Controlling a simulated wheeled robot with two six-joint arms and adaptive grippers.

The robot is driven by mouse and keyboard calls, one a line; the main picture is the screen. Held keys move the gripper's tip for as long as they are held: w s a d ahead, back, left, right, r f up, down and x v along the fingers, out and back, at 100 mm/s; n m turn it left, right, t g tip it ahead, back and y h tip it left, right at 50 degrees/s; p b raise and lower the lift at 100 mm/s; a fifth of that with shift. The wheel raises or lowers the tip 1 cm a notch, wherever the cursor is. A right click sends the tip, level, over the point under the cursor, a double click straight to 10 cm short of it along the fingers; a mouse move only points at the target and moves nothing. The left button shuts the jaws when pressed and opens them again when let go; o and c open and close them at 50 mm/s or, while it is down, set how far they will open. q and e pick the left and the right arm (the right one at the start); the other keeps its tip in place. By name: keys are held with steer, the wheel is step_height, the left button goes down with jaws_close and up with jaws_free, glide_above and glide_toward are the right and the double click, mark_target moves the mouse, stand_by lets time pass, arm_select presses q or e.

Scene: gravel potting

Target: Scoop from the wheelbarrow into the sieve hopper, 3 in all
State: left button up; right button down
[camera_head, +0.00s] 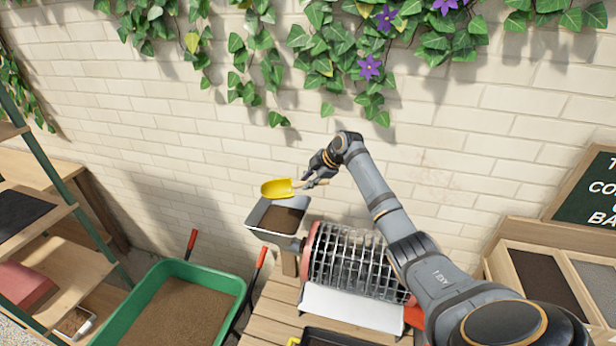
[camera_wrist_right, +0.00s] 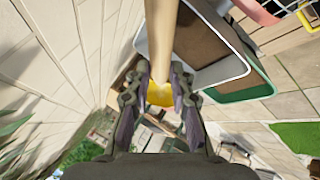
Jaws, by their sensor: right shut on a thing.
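My right gripper (camera_head: 321,172) is shut on the wooden handle of a yellow scoop (camera_head: 275,188). The handle runs up between the fingers in the right wrist view, with part of the yellow scoop (camera_wrist_right: 160,93) behind it. The scoop is above the grey sieve hopper (camera_head: 262,233), over its back left part. Brown material lies in the hopper. Whether the scoop holds anything is hard to tell. The green wheelbarrow (camera_head: 152,277), full of brown gravel or soil, stands at the lower left. My left gripper is not in view.
The wire drum sieve (camera_head: 345,258) sits beside the hopper on a slatted wooden table, with a white chute (camera_head: 352,308) below it. Wooden bins (camera_head: 545,285) and a chalkboard stand at the right. Shelves (camera_head: 40,260) stand at the left. A brick wall with ivy is close behind.

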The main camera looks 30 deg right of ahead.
steer(key=shift+w+d+r+g+y, duration=0.25)
steer(key=shift+w+g+y, duration=0.2)
steer(key=shift+g, duration=0.25)
steer(key=shift+w+f+m+b, duration=0.1)
steer(key=shift+f+m+b, duration=0.2)
steer(key=shift+b, duration=0.25)
steer(key=shift+w+d+r+g+y+b, duration=0.1)
steer(key=shift+r+g+y+b, duration=0.2)
steer(key=shift+g, duration=0.2)
